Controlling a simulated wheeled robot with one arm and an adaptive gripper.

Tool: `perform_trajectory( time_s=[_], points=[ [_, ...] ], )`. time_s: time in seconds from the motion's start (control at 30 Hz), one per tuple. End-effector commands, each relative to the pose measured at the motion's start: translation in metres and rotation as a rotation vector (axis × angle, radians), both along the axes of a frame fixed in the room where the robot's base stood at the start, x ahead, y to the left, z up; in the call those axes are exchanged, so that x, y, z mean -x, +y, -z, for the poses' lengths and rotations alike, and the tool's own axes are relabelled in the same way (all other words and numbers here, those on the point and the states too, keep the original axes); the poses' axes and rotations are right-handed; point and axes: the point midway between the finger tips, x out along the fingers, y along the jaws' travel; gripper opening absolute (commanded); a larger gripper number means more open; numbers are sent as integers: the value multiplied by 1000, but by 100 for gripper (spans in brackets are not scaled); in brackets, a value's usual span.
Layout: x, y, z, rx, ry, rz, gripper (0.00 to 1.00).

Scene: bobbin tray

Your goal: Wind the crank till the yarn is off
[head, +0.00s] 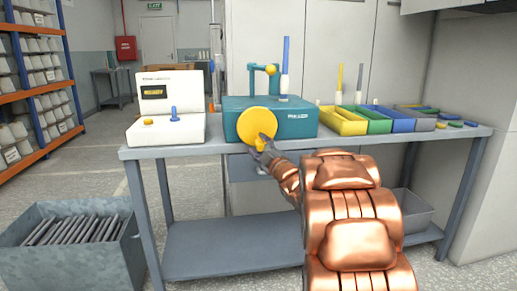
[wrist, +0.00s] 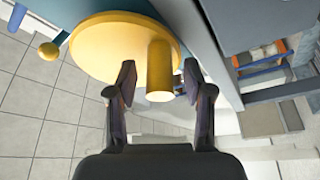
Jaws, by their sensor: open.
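The crank is a yellow disc (head: 256,122) on the front of a teal machine (head: 299,118) on the bench. Its yellow peg handle (wrist: 160,72) sticks out toward my gripper in the wrist view. My gripper (head: 264,148) is at the lower part of the disc. In the wrist view my gripper (wrist: 158,82) is open, one finger on each side of the handle, with gaps showing. A blue rod with a white lower part (head: 285,85) stands on the machine, beside a teal arm with a yellow knob (head: 271,69). I cannot make out any yarn clearly.
A white device (head: 166,110) stands left on the grey bench (head: 225,146). Yellow (head: 343,121), green (head: 371,122) and blue bins (head: 398,121) stand to the right. A grey crate (head: 60,250) is on the floor at left, with open floor behind it.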

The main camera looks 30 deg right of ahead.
Motion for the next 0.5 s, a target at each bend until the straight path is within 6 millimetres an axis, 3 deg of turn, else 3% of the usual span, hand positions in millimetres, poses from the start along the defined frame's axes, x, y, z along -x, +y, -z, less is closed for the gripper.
perform_trajectory(
  time_s=[0.37, 0.5],
  points=[
    [-4, 0, -1, 0, 0, 0, 52],
    [-4, 0, -1, 0, 0, 0, 39]
  ],
)
